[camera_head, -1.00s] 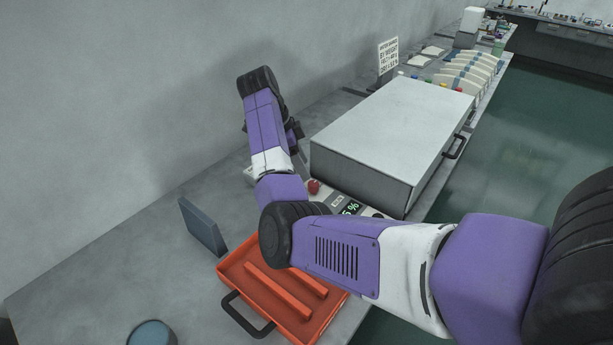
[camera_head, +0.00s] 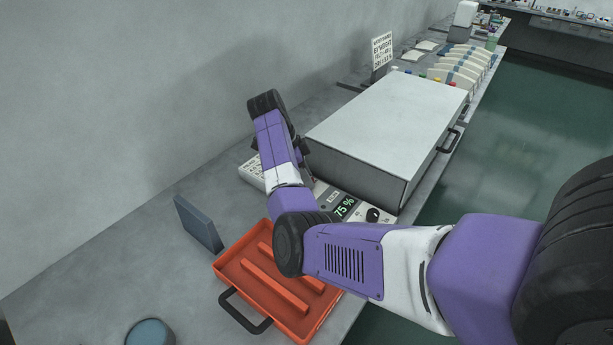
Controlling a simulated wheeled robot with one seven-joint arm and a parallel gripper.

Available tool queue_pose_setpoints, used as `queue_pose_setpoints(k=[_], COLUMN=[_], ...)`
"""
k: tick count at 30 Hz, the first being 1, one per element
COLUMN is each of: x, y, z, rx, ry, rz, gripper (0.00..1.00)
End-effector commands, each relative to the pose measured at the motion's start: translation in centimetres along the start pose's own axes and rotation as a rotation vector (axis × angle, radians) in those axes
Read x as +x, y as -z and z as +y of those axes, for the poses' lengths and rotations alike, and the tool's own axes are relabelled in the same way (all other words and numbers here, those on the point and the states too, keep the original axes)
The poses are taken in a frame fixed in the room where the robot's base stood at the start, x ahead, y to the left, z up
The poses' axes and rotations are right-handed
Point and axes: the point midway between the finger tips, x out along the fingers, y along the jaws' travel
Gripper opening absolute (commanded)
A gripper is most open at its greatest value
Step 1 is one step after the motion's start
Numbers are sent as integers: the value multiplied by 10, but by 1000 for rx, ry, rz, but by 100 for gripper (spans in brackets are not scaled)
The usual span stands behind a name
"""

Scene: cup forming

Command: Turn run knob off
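A control panel (camera_head: 350,203) lies in front of the big grey box and partly under my arm. It has a lit display (camera_head: 345,206) reading "75 %" and a round black knob (camera_head: 373,215) with a light mark at its right end. Which control is the run knob, and how it is set, I cannot tell. The panel's left end (camera_head: 253,171) carries small printed text. My gripper (camera_head: 305,158) shows only as dark parts behind my purple wrist, close to the box's left front corner. Its fingertips and any contact are hidden.
A big grey box (camera_head: 393,120) with a side handle stands behind the panel. An orange tray (camera_head: 262,297) with a black handle lies in front. A dark upright plate (camera_head: 198,224) and a blue round thing (camera_head: 151,333) are at the left. Bare counter lies at left.

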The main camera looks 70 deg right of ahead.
Motion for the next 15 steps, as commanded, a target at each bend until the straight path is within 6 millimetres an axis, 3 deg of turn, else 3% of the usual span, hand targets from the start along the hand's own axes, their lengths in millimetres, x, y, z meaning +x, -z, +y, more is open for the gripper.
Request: queue_pose_setpoints(k=[1, 3, 15], x=[0, 0, -2], y=[0, 0, 1], z=[0, 0, 1], rx=[0, 0, -55], ry=[-1, -1, 22], rz=[0, 0, 1], gripper=[12, 0, 0])
